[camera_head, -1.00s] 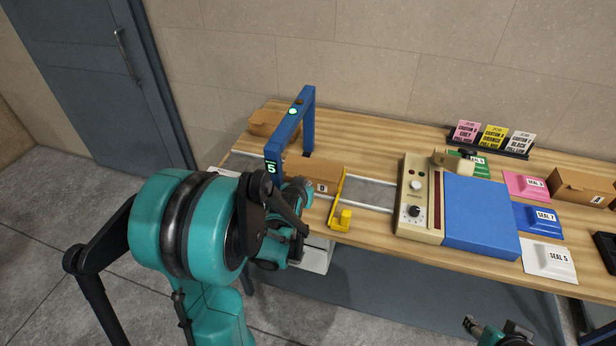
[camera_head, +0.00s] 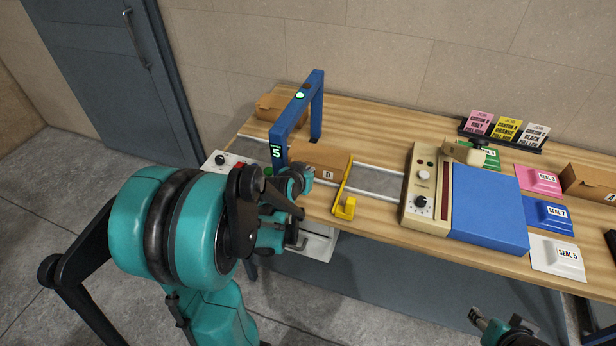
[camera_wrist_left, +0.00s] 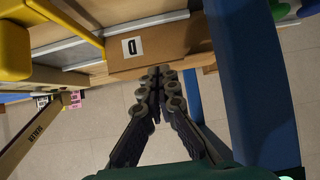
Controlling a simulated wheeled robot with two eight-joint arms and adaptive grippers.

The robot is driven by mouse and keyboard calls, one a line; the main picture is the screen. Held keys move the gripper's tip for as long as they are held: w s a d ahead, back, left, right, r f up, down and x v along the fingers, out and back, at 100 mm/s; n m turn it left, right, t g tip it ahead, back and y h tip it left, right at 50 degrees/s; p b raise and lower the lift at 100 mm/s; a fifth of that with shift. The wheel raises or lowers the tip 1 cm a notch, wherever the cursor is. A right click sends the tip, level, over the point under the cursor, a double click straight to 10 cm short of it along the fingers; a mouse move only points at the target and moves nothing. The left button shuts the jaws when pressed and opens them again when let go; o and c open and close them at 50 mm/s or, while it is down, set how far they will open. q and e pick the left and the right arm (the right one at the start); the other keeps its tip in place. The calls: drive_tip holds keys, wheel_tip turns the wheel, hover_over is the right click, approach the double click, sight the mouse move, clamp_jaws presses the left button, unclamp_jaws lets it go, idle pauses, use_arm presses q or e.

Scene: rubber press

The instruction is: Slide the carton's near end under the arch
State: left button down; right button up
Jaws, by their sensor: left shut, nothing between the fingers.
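The brown carton (camera_head: 322,155) with a white letter label lies on the rail track, at the right side of the blue arch (camera_head: 318,105). Its left end is beside the arch's near post, and I cannot tell whether it is under the arch. My left gripper (camera_head: 304,176) is shut and empty at the carton's near side, just right of that post. In the left wrist view, the closed fingertips (camera_wrist_left: 160,72) are at the labelled face of the carton (camera_wrist_left: 185,42); contact is unclear. My right gripper (camera_head: 484,322) is partly in view at the bottom edge, its fingers unclear.
A yellow stop bar (camera_head: 344,190) crosses the track just right of the carton. A beige control box (camera_head: 422,185) and blue block (camera_head: 487,209) stand further right. Another carton (camera_head: 278,106) is behind the arch. Several coloured seal pads lie at the right.

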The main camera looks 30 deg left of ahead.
sight(318, 160)
use_arm(q)
drive_tip(key=w, duration=0.2)
drive_tip(key=w+a+b, duration=0.1)
drive_tip(key=w, duration=0.2)
drive_tip(key=w+a, duration=0.1)
drive_tip(key=w, duration=0.2)
drive_tip(key=shift+w+f, duration=0.1)
drive_tip(key=shift+w, duration=0.15)
drive_tip(key=shift+s+f+b, duration=0.15)
drive_tip(key=shift+f+b, duration=0.6)
drive_tip(key=shift+b, duration=0.05)
drive_tip(key=shift+s+d, duration=0.1)
drive_tip(key=shift+s, duration=0.1)
drive_tip(key=shift+s+d, duration=0.2)
drive_tip(key=shift+s, duration=0.45)
